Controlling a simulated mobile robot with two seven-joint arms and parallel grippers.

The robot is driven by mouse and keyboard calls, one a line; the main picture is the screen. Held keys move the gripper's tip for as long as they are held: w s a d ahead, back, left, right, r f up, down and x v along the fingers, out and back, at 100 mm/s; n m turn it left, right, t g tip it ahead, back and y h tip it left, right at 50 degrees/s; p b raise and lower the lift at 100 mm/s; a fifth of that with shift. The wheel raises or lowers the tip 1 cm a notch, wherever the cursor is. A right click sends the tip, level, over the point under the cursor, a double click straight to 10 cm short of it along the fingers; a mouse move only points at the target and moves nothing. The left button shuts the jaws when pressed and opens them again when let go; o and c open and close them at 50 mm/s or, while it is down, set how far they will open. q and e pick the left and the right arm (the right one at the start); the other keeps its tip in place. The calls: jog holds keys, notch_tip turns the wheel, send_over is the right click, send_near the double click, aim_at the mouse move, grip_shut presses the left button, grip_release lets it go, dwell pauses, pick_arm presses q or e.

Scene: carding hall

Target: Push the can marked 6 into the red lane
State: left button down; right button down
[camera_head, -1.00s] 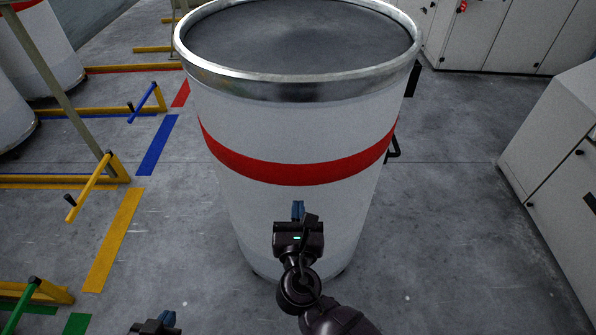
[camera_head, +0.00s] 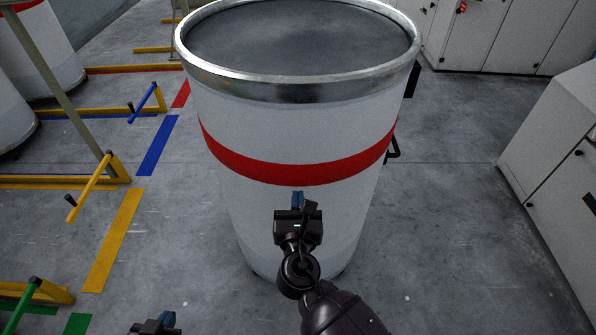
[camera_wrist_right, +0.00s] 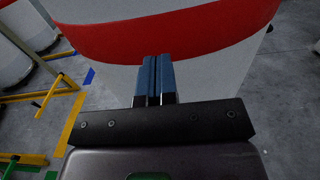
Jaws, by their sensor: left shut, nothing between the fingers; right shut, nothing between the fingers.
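A large white can (camera_head: 290,125) with a red band and a metal rim stands upright on the floor in the middle of the head view. No number shows on the side facing me. In the right wrist view the can (camera_wrist_right: 215,75) fills the upper middle. My right gripper (camera_head: 298,200) is shut and empty, in front of the can's lower wall; I cannot tell whether it touches. Its blue fingers (camera_wrist_right: 158,75) are together. My left gripper (camera_head: 166,320) is shut at the bottom edge, left of the can. A red floor mark (camera_head: 181,94) lies behind the can to the left.
Blue (camera_head: 157,145) and yellow (camera_head: 114,240) floor marks lie left, beside lanes with low rails and coloured handles. Other white cans (camera_head: 45,55) stand far left. White cabinets (camera_head: 555,150) stand right. Open floor lies between them and the can.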

aim_at(298, 173)
jog(key=shift+w, duration=3.05)
